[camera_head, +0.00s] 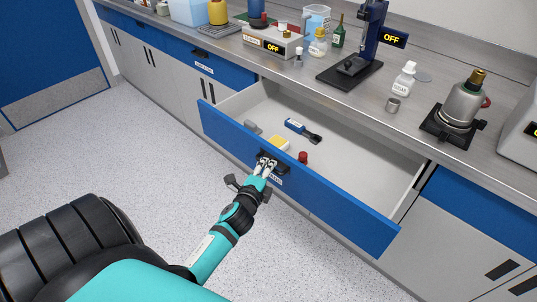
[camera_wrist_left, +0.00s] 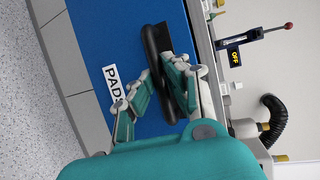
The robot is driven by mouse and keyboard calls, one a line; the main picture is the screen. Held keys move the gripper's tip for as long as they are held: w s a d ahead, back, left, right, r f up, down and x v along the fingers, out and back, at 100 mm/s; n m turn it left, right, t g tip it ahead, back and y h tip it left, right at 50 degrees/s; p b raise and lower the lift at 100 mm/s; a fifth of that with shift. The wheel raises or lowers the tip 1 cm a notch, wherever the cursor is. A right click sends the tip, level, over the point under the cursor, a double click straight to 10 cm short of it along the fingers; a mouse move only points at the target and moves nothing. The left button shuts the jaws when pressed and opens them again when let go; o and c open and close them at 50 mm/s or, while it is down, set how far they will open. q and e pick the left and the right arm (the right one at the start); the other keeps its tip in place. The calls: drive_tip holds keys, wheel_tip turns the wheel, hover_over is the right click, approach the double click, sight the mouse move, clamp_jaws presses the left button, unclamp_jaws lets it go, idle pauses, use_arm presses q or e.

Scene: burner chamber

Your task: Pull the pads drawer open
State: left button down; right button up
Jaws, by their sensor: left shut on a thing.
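The pads drawer (camera_head: 340,218) has a blue front and stands pulled out from the bench in the head view. Its front also shows in the left wrist view (camera_wrist_left: 100,30), with a white label reading "PAD" and a part hidden by my finger. My left gripper (camera_head: 265,164) is at the middle of the drawer front, shut on the black drawer handle (camera_head: 284,170). In the left wrist view the gripper fingers (camera_wrist_left: 155,88) lie at the dark handle bar (camera_wrist_left: 153,52). My right gripper is not in view.
Inside the open drawer lie a blue and black tool (camera_head: 302,130), a yellow pad (camera_head: 278,143), a grey item and a red-topped item (camera_head: 303,157). The grey bench top (camera_head: 345,98) above holds bottles, a stand and a metal flask (camera_head: 463,103). The speckled floor in front is clear.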

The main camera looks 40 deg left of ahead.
use_arm(q)
drive_tip(key=shift+f, duration=0.15)
drive_tip(key=c, duration=1.4)
unclamp_jaws()
drive_tip(key=shift+o, duration=0.2)
drive_tip(key=v, duration=1.2)
